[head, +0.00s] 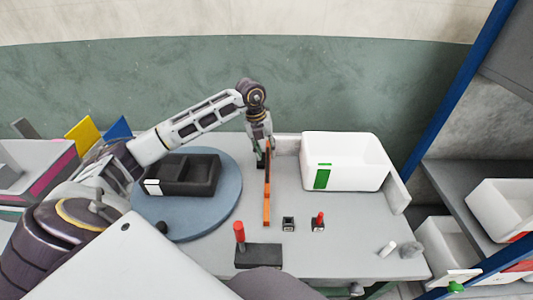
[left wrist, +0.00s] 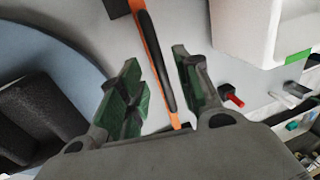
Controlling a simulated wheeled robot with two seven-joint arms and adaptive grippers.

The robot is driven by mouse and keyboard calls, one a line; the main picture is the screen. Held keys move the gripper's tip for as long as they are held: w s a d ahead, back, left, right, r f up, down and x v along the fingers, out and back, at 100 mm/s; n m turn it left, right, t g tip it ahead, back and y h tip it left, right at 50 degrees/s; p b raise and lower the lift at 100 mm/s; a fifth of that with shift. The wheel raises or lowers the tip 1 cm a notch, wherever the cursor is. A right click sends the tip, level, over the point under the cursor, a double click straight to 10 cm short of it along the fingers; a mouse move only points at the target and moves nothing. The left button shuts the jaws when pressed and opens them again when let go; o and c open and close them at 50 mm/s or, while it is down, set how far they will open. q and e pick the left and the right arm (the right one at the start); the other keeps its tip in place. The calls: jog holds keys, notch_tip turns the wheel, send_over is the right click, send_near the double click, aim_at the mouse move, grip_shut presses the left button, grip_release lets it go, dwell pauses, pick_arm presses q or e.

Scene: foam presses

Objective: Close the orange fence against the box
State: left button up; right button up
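The orange fence (head: 267,205) is a thin upright bar on the grey table, with a dark strip along it. It stands left of the white box (head: 370,180), which has a green label, and a gap separates them. My left gripper (head: 262,160) is at the far part of the fence. In the left wrist view its green-padded fingers (left wrist: 160,95) are apart, one on each side of the orange fence (left wrist: 151,42), with gaps visible beside it. Whether a finger touches the fence is unclear. My right gripper is not in view.
A black foam tray (head: 200,175) sits on the round blue turntable (head: 225,205) to the left. White bins are at the right.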

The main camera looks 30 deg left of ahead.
pick_arm(q)
jog(key=shift+d+f, duration=0.1)
jog(key=shift+f, duration=0.55)
jog(key=shift+w+f, duration=0.1)
jog(key=shift+f, duration=0.05)
jog(key=shift+c, duration=1.3)
grip_shut()
jog(key=shift+d, duration=0.2)
jog(key=w+d, duration=0.6)
jog(key=d, duration=0.3)
jog(key=shift+d, duration=0.2)
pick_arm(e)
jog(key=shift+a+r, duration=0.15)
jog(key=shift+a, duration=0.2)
